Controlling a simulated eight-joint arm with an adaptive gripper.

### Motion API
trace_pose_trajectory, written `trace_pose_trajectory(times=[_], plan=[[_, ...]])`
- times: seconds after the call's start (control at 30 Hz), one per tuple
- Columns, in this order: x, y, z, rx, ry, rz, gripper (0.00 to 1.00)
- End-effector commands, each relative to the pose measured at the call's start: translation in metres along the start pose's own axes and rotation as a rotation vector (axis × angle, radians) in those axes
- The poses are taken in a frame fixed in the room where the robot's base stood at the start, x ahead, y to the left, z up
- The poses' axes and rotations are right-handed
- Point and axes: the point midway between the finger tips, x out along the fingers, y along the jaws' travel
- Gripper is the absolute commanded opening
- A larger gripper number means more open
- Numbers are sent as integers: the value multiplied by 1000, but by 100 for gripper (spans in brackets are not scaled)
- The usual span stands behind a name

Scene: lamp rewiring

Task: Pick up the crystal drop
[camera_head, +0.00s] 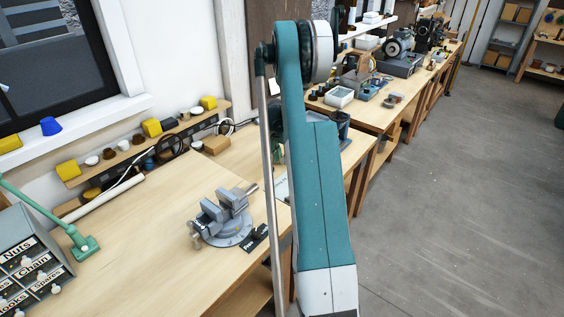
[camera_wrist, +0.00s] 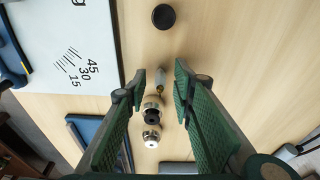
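In the wrist view, a small, pale, see-through elongated piece (camera_wrist: 160,78), which looks like the crystal drop, lies on the wooden bench top between my fingertips. My gripper (camera_wrist: 160,82) is open, with its two green ribbed fingers spread to the left and right of the piece. A clear gap shows between each fingertip and the piece. Its near end is close to a round metal fitting (camera_wrist: 152,103); whether they touch, I cannot tell. In the head view my own teal arm stands in front, and neither the drop nor my gripper can be made out.
A second metal fitting (camera_wrist: 151,136) lies nearer, between the fingers. A dark round cap (camera_wrist: 163,17) lies beyond the fingertips. A white printed panel (camera_wrist: 75,45) is at the left. In the head view, a grey vise (camera_head: 224,220) and a drawer cabinet (camera_head: 30,262) stand on the bench.

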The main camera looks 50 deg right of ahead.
Motion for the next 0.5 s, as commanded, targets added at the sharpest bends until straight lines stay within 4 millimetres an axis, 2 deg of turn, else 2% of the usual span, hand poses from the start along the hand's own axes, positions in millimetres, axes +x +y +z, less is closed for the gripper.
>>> trace_pose_trajectory(times=[0.03, 0.17, 0.5], plan=[[0, 0, 0, 0, 0, 0, 18], [0, 0, 0, 0, 0, 0, 1], [-1, 0, 0, 0, 0, 0, 1]])
